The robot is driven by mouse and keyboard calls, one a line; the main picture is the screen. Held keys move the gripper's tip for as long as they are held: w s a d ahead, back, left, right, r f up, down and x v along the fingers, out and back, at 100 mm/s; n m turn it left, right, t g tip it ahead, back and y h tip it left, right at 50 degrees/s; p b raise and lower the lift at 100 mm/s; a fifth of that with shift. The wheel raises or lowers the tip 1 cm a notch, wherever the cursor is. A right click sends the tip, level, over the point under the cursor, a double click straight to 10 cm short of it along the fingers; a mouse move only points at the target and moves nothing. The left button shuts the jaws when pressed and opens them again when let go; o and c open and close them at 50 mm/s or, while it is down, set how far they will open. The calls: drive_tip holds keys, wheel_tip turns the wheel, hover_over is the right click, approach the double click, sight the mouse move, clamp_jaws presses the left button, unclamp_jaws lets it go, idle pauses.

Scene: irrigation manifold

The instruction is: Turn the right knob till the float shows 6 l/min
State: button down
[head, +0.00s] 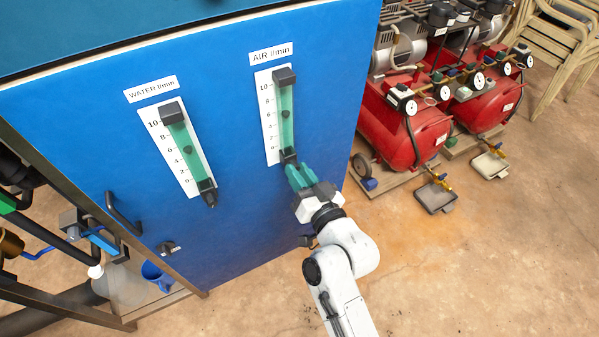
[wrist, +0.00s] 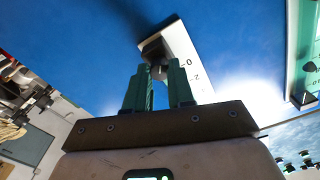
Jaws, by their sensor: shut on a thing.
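The AIR flowmeter (head: 283,112) is the right one of two on the blue panel, with a white scale and a green tube. Its dark float (head: 286,114) sits close to the 6 mark; the exact reading is too small to tell. My gripper (head: 298,177) is at the bottom of this meter, its green fingers shut on the right knob. In the wrist view, the knob (wrist: 158,71) shows between the fingertips, below the meter's dark end block (wrist: 153,47). The fingers hide most of the knob.
The WATER flowmeter (head: 186,150) stands to the left, its float about mid-tube, with its own knob (head: 210,201) below. A black handle (head: 124,214) sticks out at the panel's lower left. Red compressors (head: 412,130) stand at right. Floor at lower right is clear.

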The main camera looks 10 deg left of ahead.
drive_tip(key=c, duration=1)
unclamp_jaws()
drive_tip(key=b+v, duration=0.1)
drive_tip(key=v, duration=0.9)
drive_tip(key=shift+s+d, duration=0.3)
